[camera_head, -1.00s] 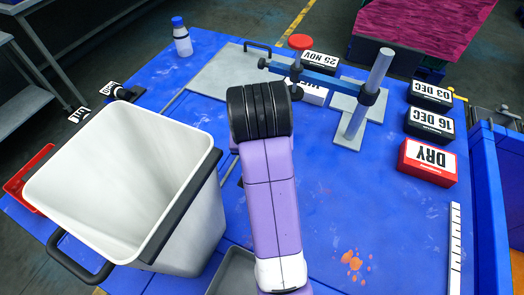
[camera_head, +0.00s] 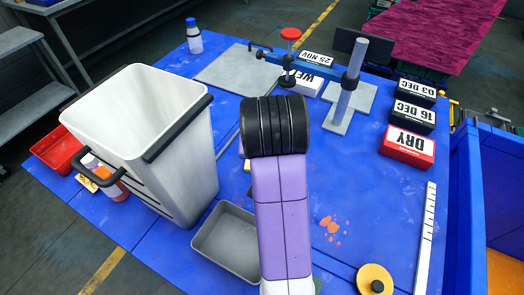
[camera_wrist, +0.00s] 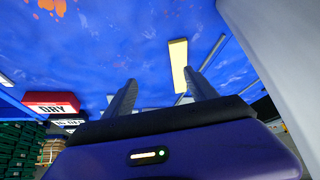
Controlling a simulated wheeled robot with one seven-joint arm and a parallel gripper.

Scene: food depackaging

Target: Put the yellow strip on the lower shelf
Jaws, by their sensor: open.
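The pale yellow strip (camera_wrist: 180,62) lies on the blue table in the wrist view, just beyond my right-hand fingertip. In the head view my purple arm reaches over the table and hides the gripper. A grey rack at the far left of the head view has an upper level and a lower shelf (camera_head: 32,100); the part of the lower shelf in view looks bare.
A tall white bin (camera_head: 180,160) stands left of my arm, with a grey tray (camera_head: 205,243) beside it. A clamp stand (camera_head: 345,105) rises at the back. A red DRY box (camera_head: 407,147), white ruler (camera_head: 427,235) and yellow disc (camera_head: 375,272) are right. The table's middle right is clear.

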